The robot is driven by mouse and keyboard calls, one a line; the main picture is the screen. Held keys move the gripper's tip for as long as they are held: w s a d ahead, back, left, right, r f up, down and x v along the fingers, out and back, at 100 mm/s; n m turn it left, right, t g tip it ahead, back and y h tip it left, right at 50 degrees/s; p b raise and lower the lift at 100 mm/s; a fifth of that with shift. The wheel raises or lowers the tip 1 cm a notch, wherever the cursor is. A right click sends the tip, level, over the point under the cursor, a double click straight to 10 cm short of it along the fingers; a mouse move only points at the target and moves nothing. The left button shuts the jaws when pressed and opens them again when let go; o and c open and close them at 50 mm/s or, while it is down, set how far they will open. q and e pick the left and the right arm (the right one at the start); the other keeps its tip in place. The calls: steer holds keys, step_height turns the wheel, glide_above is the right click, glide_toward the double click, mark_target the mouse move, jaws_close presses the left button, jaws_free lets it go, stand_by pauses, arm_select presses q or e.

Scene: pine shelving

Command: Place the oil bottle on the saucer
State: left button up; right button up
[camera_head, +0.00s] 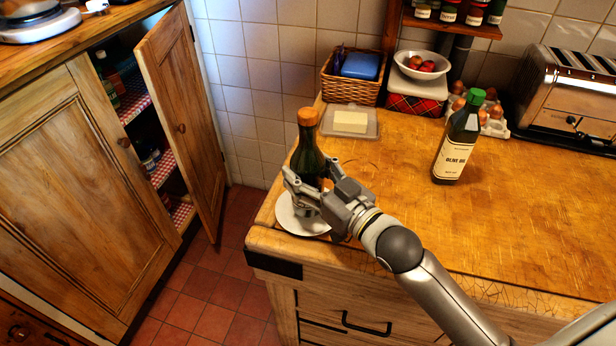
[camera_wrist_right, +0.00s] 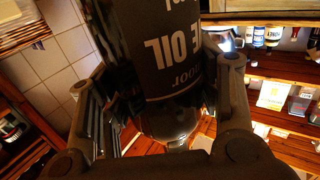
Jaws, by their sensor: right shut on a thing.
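A dark green bottle with an orange-brown top (camera_head: 307,150) stands upright in my right gripper (camera_head: 311,180). In the wrist view the bottle (camera_wrist_right: 160,45) fills the space between the fingers, and its label shows part of the word "OIL" upside down. The white saucer (camera_head: 290,220) lies near the counter's left front corner, under the held bottle. The gripper hides the bottle's lower end, so I cannot tell whether it touches the saucer. A second bottle, labelled olive oil, with a green cap (camera_head: 459,140), stands apart on the counter to the right. My left gripper is not in view.
A butter dish (camera_head: 350,121) is just behind the held bottle. A wicker basket (camera_head: 352,88), a bowl of red fruit (camera_head: 422,66), an egg tray (camera_head: 493,125) and a toaster (camera_head: 570,92) line the back. A cupboard door (camera_head: 182,120) stands open at left. The counter's middle is clear.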

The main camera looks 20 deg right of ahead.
steer(key=shift+f, duration=0.5)
steer(key=shift+f, duration=0.15)
steer(key=o, duration=1.6)
steer(key=shift+s+f, duration=0.1)
steer(key=shift+s+d, duration=0.1)
steer(key=shift+s, duration=0.05)
steer(key=shift+b+v, duration=1)
steer(key=shift+v, duration=4.85)
